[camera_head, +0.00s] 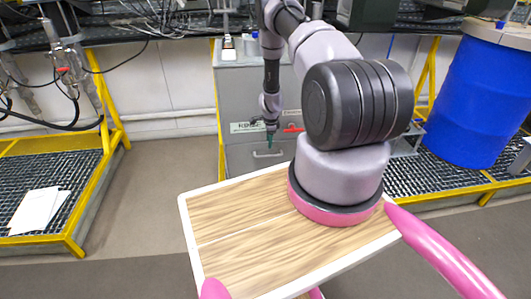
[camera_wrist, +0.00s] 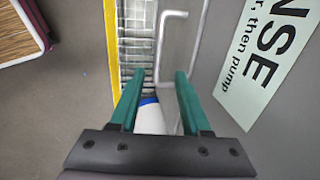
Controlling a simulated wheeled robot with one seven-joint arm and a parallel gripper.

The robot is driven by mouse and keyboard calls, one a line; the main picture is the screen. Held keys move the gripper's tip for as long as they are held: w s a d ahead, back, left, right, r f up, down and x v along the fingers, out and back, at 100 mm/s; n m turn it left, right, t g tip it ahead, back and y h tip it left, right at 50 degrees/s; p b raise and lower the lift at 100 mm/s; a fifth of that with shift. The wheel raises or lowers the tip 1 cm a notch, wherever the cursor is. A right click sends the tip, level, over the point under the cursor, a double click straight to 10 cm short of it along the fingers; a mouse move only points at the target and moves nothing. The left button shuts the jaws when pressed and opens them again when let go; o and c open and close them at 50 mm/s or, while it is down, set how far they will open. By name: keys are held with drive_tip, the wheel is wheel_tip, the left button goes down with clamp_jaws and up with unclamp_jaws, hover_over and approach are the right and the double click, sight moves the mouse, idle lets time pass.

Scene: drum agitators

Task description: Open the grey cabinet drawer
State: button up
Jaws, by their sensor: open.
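The grey cabinet (camera_head: 235,103) stands against the back wall under the dark bench. A drawer front with a pale metal bar handle (camera_head: 268,155) is low on it, and it looks shut. In the wrist view the handle (camera_wrist: 161,45) is a thin bent bar just beyond the fingertips. My gripper (camera_head: 270,141) is in front of the cabinet, just above the handle in the head view. Its green fingers, also in the wrist view (camera_wrist: 159,74), are apart, with nothing gripped. The handle's end lies near the gap between them. I cannot tell whether they touch it.
A sign (camera_wrist: 260,60) and a red item (camera_head: 293,129) are on the cabinet front. A blue drum (camera_head: 470,100) stands right on grating. A yellow-framed grated platform (camera_head: 75,238) is left. A white and blue object (camera_wrist: 150,117) shows between my fingers. Floor between is clear.

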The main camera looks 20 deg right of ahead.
sight(269, 156)
drive_tip(key=f, duration=0.3)
drive_tip(key=w+f, duration=0.1)
drive_tip(key=f, duration=0.5)
drive_tip(key=shift+w+d+f, duration=0.1)
drive_tip(key=shift+w+d, duration=0.15)
drive_tip(key=shift+w, duration=0.1)
clamp_jaws()
idle(0.9)
